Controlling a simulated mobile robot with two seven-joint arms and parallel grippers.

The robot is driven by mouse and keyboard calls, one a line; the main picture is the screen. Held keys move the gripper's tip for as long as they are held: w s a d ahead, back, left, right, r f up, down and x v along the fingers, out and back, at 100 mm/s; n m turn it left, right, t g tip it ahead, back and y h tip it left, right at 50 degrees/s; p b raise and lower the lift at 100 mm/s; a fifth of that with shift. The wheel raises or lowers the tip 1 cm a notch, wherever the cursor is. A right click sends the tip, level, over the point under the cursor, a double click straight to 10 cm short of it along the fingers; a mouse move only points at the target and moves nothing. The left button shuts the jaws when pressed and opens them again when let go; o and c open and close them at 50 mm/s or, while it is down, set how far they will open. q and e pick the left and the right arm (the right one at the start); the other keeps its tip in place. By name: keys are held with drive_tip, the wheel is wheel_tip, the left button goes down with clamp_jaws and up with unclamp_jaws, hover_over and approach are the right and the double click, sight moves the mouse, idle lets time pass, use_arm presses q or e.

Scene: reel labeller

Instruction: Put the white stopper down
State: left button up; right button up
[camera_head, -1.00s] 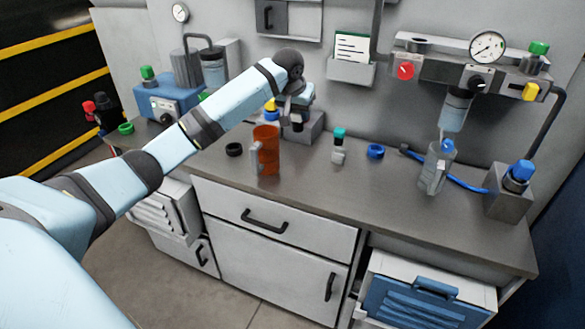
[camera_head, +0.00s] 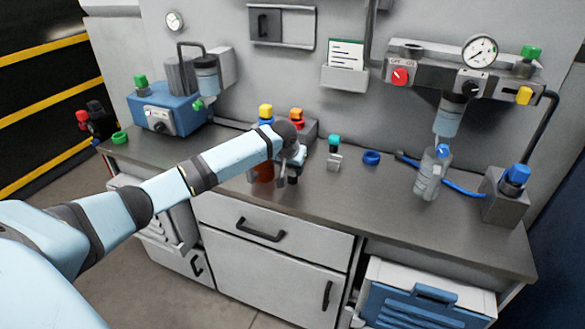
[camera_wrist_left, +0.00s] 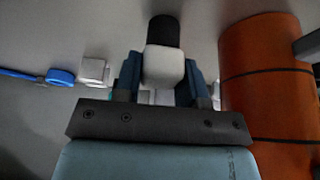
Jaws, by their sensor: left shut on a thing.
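My left gripper (camera_head: 287,174) is low over the bench, just right of the orange mug (camera_head: 264,173). In the left wrist view the gripper (camera_wrist_left: 160,80) is shut on the white stopper (camera_wrist_left: 163,66), a pale block with a dark end (camera_wrist_left: 163,32) beyond it. In the head view the gripper mostly hides the stopper, and only a dark end (camera_head: 293,180) shows below the fingers. I cannot tell whether it touches the bench (camera_head: 340,205). My right gripper is not in view.
The orange mug (camera_wrist_left: 265,85) is close at the right in the wrist view. A small pale block (camera_head: 334,162) with a teal-capped piece (camera_head: 334,143) and a blue ring (camera_head: 371,158) stand to the right. A grey block (camera_head: 308,130) is behind. The bench front is clear.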

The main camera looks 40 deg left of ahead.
use_arm(q)
drive_tip(key=o, duration=1)
drive_tip(key=shift+f, duration=0.1)
drive_tip(key=shift+r, duration=0.4)
drive_tip(key=p+v, duration=0.1)
drive_tip(key=v, duration=1)
drive_tip(key=shift+s+d+r, duration=0.1)
drive_tip(key=shift+s+r, duration=0.1)
drive_tip(key=shift+s, duration=0.1)
